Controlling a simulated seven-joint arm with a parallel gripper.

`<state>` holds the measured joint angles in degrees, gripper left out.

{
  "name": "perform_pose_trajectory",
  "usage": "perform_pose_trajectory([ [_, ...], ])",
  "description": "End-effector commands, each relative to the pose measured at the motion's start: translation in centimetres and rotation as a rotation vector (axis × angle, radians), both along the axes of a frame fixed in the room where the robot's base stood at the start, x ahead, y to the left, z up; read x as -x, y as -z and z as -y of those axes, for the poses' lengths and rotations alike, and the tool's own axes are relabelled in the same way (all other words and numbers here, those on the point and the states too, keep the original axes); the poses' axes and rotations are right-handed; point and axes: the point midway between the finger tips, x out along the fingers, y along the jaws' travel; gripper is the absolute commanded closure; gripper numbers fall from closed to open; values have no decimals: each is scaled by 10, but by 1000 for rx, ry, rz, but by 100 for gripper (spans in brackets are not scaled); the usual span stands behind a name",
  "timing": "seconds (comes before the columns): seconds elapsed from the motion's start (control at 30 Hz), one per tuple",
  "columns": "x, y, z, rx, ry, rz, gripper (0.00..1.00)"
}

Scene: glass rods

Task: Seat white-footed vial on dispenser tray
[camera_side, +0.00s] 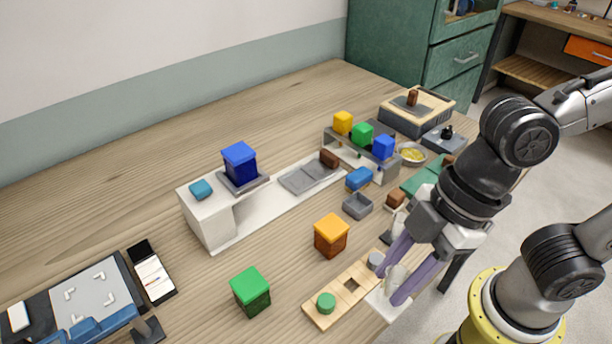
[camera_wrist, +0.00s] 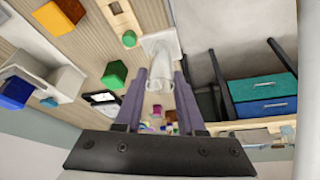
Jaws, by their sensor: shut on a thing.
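My gripper (camera_side: 397,275) has purple fingers and is shut on a clear vial (camera_side: 394,278) with a flat white foot (camera_side: 388,304), at the front right edge of the table. In the wrist view, the vial (camera_wrist: 163,70) stands between the fingers (camera_wrist: 160,88), with its white foot (camera_wrist: 156,42) beyond them. I cannot tell whether the foot touches the table. A white dispenser-like stand (camera_side: 213,218) has a low white base with a shallow grey tray (camera_side: 309,177) on it, which looks empty. The fingers hide part of the vial.
A wooden strip (camera_side: 345,291) with a green knob and a grey knob lies beside the vial. Orange (camera_side: 331,237) and green (camera_side: 250,291) blocks and a small grey bin (camera_side: 357,206) lie between it and the stand. A rack (camera_side: 361,152) of coloured blocks stands behind.

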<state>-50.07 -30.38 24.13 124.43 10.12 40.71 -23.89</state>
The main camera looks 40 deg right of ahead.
Motion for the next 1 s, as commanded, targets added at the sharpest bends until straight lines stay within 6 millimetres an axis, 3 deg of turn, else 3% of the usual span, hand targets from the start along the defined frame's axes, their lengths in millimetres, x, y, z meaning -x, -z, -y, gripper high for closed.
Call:
perform_pose_trajectory([
  [0.43, 0, -6, -1, -2, 0, 2, 100],
  [0.7, -1, -56, -1, -6, 0, 5, 100],
  [1.0, -77, -70, -12, 1, 20, -1, 100],
])
